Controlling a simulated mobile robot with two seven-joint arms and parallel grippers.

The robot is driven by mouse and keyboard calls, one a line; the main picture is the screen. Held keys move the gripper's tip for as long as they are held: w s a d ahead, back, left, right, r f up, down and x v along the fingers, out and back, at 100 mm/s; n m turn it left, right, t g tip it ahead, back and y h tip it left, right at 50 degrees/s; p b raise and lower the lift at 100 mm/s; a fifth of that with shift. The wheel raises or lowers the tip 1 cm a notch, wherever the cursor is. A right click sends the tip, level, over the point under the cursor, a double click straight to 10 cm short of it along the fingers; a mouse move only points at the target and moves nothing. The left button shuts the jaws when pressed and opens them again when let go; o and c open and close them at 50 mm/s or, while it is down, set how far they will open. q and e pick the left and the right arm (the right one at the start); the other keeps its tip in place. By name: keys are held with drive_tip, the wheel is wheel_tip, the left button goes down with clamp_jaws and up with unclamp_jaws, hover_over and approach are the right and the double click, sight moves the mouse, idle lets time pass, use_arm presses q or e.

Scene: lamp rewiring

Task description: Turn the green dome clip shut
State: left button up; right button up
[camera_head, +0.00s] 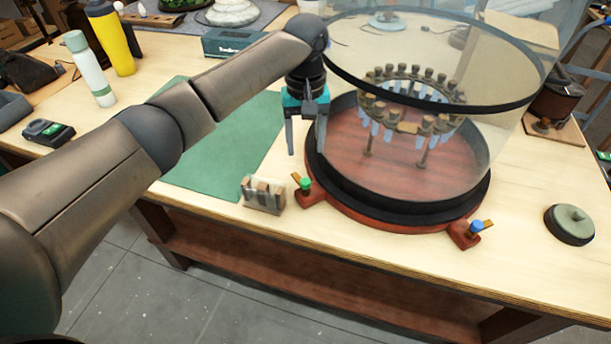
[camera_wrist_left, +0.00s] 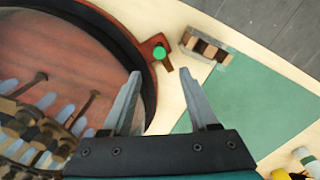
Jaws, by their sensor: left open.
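The green dome clip (camera_head: 305,184) sits on a small red lug at the left front of the dome's round base (camera_head: 400,222). Its short tan lever points outward to the upper left, away from the glass dome (camera_head: 440,60). In the left wrist view the green clip (camera_wrist_left: 159,53) lies just beyond the fingertips, its lever pointing back toward them. My left gripper (camera_head: 305,150) is open and empty, pointing down just behind the clip beside the dome; its fingers show in the left wrist view (camera_wrist_left: 160,76). My right gripper is out of view.
A blue clip (camera_head: 476,226) is on the base's right front lug. A small wooden block holder (camera_head: 263,195) stands close left of the green clip. A green mat (camera_head: 215,150) lies behind it. The table's front edge is near. A round ring stands inside the dome.

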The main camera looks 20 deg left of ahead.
sight(305, 180)
use_arm(q)
wheel_tip(305, 180, down, 10)
drive_tip(key=shift+f+b, duration=0.25)
drive_tip(key=shift+b, duration=0.55)
clamp_jaws()
